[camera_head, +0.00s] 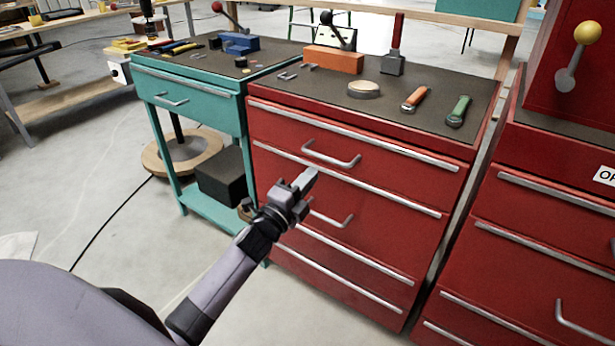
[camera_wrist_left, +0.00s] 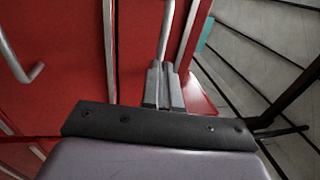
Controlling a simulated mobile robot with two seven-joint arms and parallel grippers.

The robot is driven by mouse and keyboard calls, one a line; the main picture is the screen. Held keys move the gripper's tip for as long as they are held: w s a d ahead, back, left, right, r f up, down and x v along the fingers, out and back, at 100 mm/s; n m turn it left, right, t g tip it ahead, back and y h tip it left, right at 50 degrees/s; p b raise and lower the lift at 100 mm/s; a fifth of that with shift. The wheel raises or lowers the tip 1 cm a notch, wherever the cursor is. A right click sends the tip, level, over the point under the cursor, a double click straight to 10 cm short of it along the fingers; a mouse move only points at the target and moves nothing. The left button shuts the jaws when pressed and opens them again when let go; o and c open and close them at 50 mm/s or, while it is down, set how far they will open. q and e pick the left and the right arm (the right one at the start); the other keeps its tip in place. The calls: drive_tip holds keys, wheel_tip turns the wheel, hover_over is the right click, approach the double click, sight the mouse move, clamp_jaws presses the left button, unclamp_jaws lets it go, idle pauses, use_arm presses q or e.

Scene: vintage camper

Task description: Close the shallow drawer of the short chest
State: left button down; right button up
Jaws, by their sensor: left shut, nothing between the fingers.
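The short red chest (camera_head: 350,240) stands in the middle of the head view, with silver trim strips across its front. Its shallow upper drawer (camera_head: 400,160) has a bar handle (camera_head: 331,156); the drawer looks flush or nearly flush, and I cannot tell if a small gap is left. A deeper drawer below has another handle (camera_head: 332,215). My left gripper (camera_head: 308,180) is shut and empty, in front of the chest's left part, between the two handles in the picture. In the wrist view its fingers (camera_wrist_left: 164,88) point at the red front; contact cannot be told. My right gripper is not in view.
Tools and an orange block (camera_head: 333,60) lie on the chest's dark top. A teal table (camera_head: 190,95) with a drawer adjoins on the left. A taller red cabinet (camera_head: 540,220) stands close on the right. The floor in front left is clear.

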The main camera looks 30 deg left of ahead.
use_arm(q)
drive_tip(key=d+v, duration=0.1)
drive_tip(key=v, duration=0.9)
drive_tip(key=s+d+f+n+g, duration=0.5)
drive_tip(key=s+f+n, duration=0.2)
drive_tip(key=s+n, duration=0.1)
drive_tip(key=s+d+f+n+g, duration=0.4)
drive_tip(key=s+d+f+n, duration=0.1)
drive_tip(key=s+f+n, duration=0.35)
wheel_tip(320, 180, up, 12)
drive_tip(key=s+p, duration=0.2)
drive_tip(key=p, duration=1.3)
drive_tip(key=shift+s+g, duration=0.3)
drive_tip(key=shift+g, duration=0.1)
drive_tip(key=shift+a+f, duration=0.1)
drive_tip(key=shift+f, duration=0.05)
